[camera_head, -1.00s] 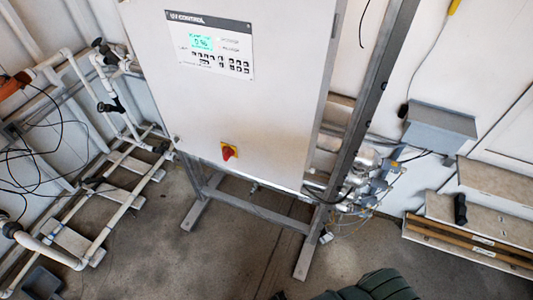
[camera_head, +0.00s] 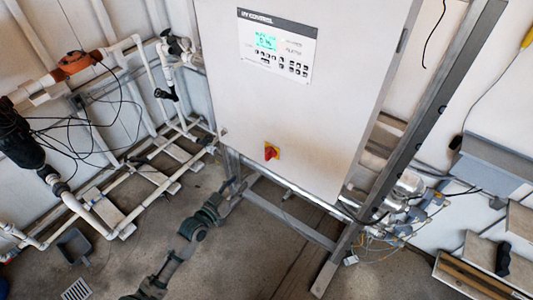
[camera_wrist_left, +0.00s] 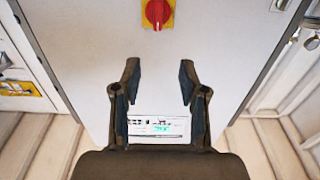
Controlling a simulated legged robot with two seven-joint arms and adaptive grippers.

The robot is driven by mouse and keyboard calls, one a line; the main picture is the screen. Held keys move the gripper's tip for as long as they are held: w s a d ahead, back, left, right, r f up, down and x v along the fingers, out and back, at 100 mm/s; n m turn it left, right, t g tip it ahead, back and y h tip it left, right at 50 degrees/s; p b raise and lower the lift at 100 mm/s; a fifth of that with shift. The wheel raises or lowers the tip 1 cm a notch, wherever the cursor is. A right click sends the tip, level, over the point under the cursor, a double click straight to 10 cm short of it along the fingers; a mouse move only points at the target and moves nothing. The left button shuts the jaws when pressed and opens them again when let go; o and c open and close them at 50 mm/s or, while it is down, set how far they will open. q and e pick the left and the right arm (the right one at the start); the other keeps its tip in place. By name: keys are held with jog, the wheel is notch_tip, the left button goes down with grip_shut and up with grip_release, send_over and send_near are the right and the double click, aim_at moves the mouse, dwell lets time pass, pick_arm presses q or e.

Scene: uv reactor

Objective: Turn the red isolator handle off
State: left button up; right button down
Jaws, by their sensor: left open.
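The red isolator handle (camera_head: 271,152) sits on a yellow plate low on the front of the white control cabinet (camera_head: 290,110). In the left wrist view the handle (camera_wrist_left: 158,12) is at the top edge, beyond the fingertips, its top partly cut off. My left gripper (camera_head: 236,187) is below and left of the handle in the head view, near the cabinet's lower edge, small and hard to make out there. My right gripper is not in view.
The cabinet stands on a grey metal frame (camera_head: 285,215). White pipes (camera_head: 150,200) with black valves and loose cables are at the left. A grey box (camera_head: 490,160) and a stepped bench (camera_head: 490,260) are at the right. The concrete floor in front is mostly clear.

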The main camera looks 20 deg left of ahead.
aim_at(266, 153)
pick_arm(q)
jog(key=x, duration=1.1)
jog(key=r+p+x, duration=0.1)
jog(key=x, duration=0.5)
jog(key=shift+w+d, duration=0.1)
jog(key=shift+d, duration=0.1)
grip_shut()
